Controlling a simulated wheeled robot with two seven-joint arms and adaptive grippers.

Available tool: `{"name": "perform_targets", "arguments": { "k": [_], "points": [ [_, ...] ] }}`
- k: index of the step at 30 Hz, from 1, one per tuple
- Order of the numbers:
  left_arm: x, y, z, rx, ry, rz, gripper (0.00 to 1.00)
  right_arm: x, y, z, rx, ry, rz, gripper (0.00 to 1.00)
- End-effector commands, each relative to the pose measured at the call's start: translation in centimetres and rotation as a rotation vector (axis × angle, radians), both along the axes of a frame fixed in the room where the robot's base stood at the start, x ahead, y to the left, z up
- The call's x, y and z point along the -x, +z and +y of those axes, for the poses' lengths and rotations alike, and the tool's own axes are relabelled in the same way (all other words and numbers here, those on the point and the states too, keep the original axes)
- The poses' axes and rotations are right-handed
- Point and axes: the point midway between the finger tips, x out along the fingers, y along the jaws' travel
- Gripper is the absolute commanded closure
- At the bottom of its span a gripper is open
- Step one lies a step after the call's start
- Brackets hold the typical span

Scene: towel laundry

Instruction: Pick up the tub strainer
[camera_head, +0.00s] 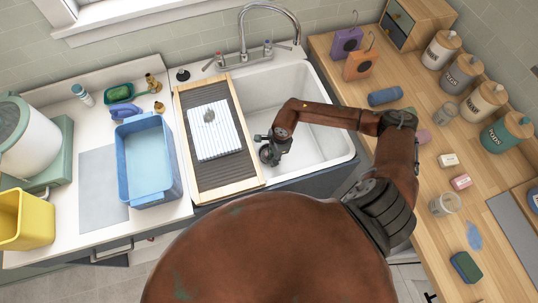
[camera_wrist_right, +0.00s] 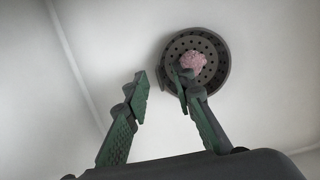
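The tub strainer (camera_wrist_right: 168,75) is a dark round basket with holes in its floor, lying on the white sink bottom in the right wrist view. A pink fuzzy clump (camera_wrist_right: 194,62) sits inside it. My right gripper (camera_wrist_right: 161,85) is open and empty; its right finger overlaps the near part of the strainer in the picture and its left finger is left of it, over bare sink. I cannot tell whether that finger touches the strainer. In the head view my right gripper (camera_head: 268,147) reaches down into the sink's left part. My left gripper is not in view.
The white sink basin (camera_head: 318,148) has walls around my gripper. A wood-framed draining board (camera_head: 183,112) with a striped cloth (camera_head: 213,138) lies directly left. A faucet (camera_head: 243,42) stands behind. A blue tub (camera_head: 149,190) is further left; bottles and jars stand on the right counter.

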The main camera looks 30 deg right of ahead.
Motion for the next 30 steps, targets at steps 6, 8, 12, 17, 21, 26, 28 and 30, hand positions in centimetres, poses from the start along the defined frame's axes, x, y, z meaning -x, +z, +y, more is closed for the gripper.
{"name": "perform_targets", "arguments": {
  "k": [6, 8, 12, 17, 21, 26, 28, 30],
  "points": [
    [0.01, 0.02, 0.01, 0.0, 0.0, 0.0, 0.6, -0.04, 0.0, 0.01, -0.001, 0.0, -0.001, 0.78],
    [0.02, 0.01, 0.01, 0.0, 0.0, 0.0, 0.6, -0.03, 0.01, 0.01, -0.001, 0.0, -0.001, 0.82],
    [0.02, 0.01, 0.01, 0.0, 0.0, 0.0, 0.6, -0.04, 0.02, 0.02, -0.001, 0.0, -0.001, 0.92],
    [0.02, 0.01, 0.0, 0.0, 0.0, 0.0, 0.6, -0.04, 0.03, 0.02, -0.001, 0.0, -0.001, 1.0],
    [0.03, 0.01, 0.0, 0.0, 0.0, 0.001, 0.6, -0.05, 0.04, 0.02, -0.001, 0.0, -0.001, 1.0],
    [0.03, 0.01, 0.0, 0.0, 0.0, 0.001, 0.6, -0.05, 0.05, 0.03, -0.001, 0.0, -0.001, 1.0],
    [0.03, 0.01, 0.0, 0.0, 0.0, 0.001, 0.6, -0.05, 0.05, 0.03, -0.001, 0.0, -0.001, 1.0],
    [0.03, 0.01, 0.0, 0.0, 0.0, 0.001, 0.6, -0.06, 0.05, 0.03, -0.001, 0.0, -0.001, 1.0]
  ]
}}
